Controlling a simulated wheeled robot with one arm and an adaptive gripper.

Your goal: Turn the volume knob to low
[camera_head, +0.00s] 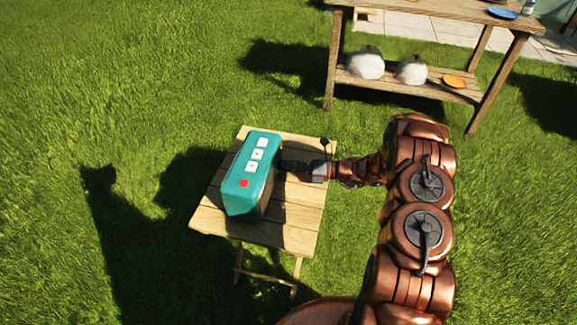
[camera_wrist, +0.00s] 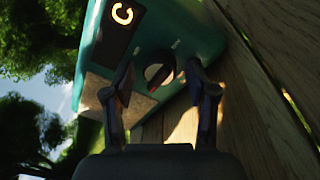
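A teal box-shaped radio (camera_head: 250,178) stands on a small wooden table (camera_head: 297,237), with white buttons and a red button on its top. My gripper (camera_head: 287,166) is at the radio's right side in the head view. In the wrist view the radio's face (camera_wrist: 190,32) shows a round dark volume knob (camera_wrist: 158,74) with a light rim and a reddish mark. My gripper (camera_wrist: 162,84) has its two fingers apart, one on each side of the knob in the picture. I cannot tell whether the fingers touch it. A dark display with a glowing curved symbol sits above the knob.
A larger wooden table (camera_head: 440,18) stands at the back right, with two pale round objects (camera_head: 366,64) and an orange plate (camera_head: 454,81) on its lower shelf. A blue plate (camera_head: 502,12) is on top. Open grass surrounds the small table.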

